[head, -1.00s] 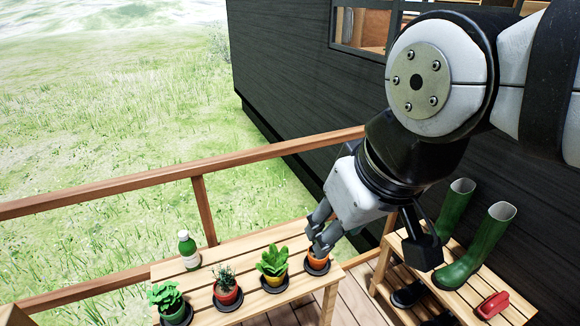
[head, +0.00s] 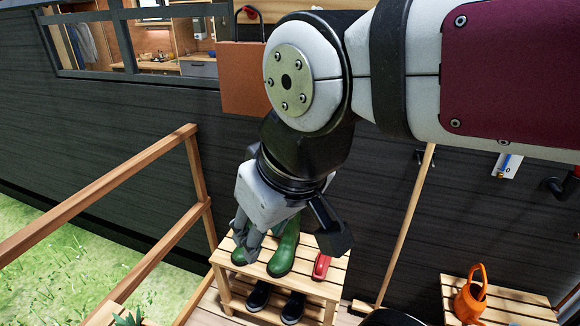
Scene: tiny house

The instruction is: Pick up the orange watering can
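The orange watering can (head: 469,300) stands on a slatted wooden bench (head: 522,311) at the lower right of the head view, its handle loop upward. My gripper (head: 243,248) is left of the middle, pointing down, in front of the green boots in the picture. It is well to the left of the can and apart from it.
Green boots (head: 284,253), a red object (head: 321,266) and dark shoes (head: 292,307) are on a slatted rack (head: 257,284). A broom (head: 407,225) leans on the dark wall between rack and bench. A wooden railing (head: 95,208) runs along the left.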

